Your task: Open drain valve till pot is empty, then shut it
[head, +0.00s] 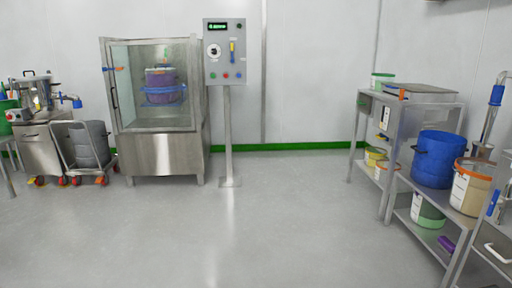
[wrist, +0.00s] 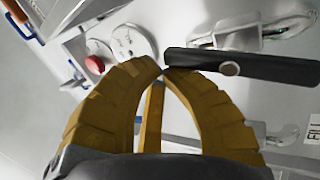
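In the head view a steel pot (head: 38,91) stands on a steel cabinet at the far left. A pipe fitting with blue ends (head: 70,101) sticks out to its right; I cannot tell whether it is the drain valve. In the wrist view my gripper (wrist: 163,71) has its two yellow fingers curved together, tips meeting. A black lever (wrist: 275,68) with a round metal screw runs right from the fingertips. I see nothing clearly held between the fingers, and contact with the lever is unclear. The pot's inside is hidden.
A grey bin (head: 89,146) sits on a wheeled trolley beside the cabinet. A glass-fronted booth (head: 153,115) and a control post (head: 225,52) stand behind. Right, a shelf rack (head: 396,155) holds a blue tub (head: 437,160). The middle floor is clear. The wrist view shows a red knob (wrist: 95,64).

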